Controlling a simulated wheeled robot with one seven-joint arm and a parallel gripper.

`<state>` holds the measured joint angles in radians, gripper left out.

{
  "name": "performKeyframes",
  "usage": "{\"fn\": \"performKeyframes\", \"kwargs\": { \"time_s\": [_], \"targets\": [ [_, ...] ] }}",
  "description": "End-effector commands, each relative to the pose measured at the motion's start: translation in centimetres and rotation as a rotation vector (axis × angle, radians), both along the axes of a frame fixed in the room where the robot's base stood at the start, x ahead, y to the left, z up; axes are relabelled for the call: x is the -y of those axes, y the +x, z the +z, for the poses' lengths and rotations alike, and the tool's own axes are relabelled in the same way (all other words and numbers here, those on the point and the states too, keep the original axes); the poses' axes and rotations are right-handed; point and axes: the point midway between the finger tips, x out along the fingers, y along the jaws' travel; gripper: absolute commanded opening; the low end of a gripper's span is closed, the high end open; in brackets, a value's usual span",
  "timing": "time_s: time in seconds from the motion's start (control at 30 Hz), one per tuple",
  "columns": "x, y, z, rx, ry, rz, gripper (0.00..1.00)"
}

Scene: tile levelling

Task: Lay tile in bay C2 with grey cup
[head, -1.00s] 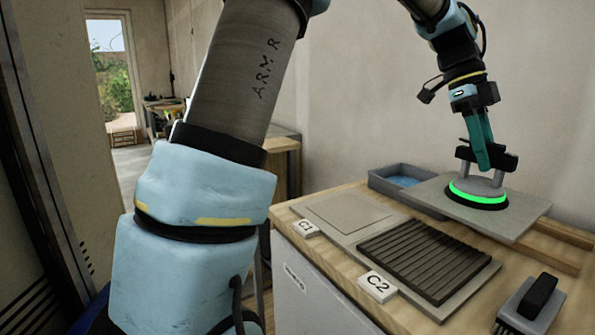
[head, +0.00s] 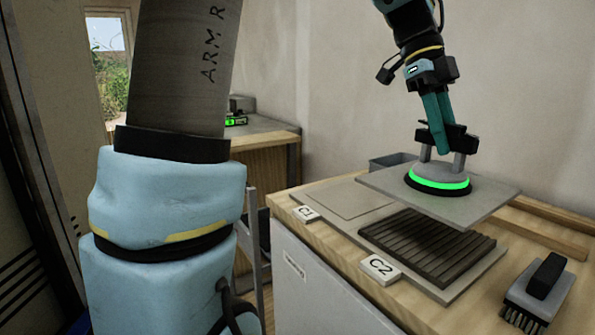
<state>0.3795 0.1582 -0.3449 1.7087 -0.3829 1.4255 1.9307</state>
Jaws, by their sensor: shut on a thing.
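My gripper (head: 440,138) is shut on the handle of the grey cup (head: 439,172), which has a glowing green ring around its lower part. The cup sits on top of a grey square tile (head: 490,200). The tile hangs in the air, roughly level, above the back part of the bench and partly over bay C2. Bay C2 holds dark ridged bedding (head: 425,245) on a pale base, behind the C2 label (head: 380,268). The tile hides the back edge of that bedding. My fingertips' contact with the handle is partly hidden.
Bay C1, with a flat pale tile (head: 345,199) and a C1 label (head: 305,214), lies to the left. A brush with a black handle (head: 546,275) lies at the front right. A grey tray (head: 390,161) stands behind the tile. Wooden strips (head: 545,238) lie right of the bays.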

Motion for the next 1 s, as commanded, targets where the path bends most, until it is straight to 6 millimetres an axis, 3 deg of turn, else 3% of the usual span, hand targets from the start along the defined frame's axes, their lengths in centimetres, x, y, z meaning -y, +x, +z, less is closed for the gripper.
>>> {"fn": "performKeyframes", "kwargs": {
  "time_s": [0.33,1.0],
  "targets": [
    [0.1,0.0,0.0,0.002,-0.003,0.0,0.0],
    [0.1,0.0,-1.9,0.002,-0.003,0.0,0.0]
  ]
}}
